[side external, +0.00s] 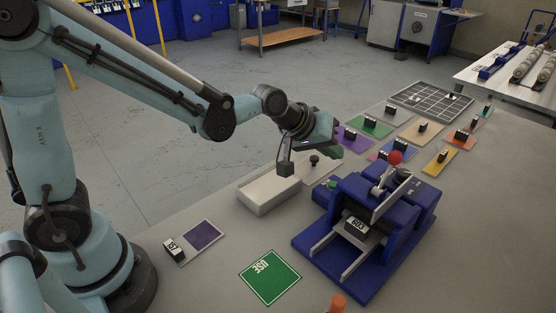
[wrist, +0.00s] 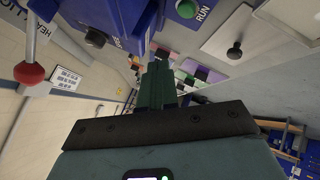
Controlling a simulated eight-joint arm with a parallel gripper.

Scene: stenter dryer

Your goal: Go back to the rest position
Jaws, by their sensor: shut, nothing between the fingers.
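My gripper (side external: 336,152) is shut and empty, held in the air above the bench (side external: 210,265), behind and left of the blue machine (side external: 372,225). In the wrist view the two dark green fingers (wrist: 157,85) are together with nothing between them. The blue machine has a lever with a red ball (side external: 395,157), and a block with a white number label (side external: 356,226) sits in its front. The red ball also shows at the left of the wrist view (wrist: 29,72). My gripper appears apart from the machine and the bench.
A pale box (side external: 268,196) and a black knob (side external: 314,160) lie below my gripper. A numbered block (side external: 174,248) stands by a purple-centred card (side external: 203,235). A green card (side external: 270,277) lies in front. Several coloured mats with black blocks and a grid tray (side external: 430,100) lie behind.

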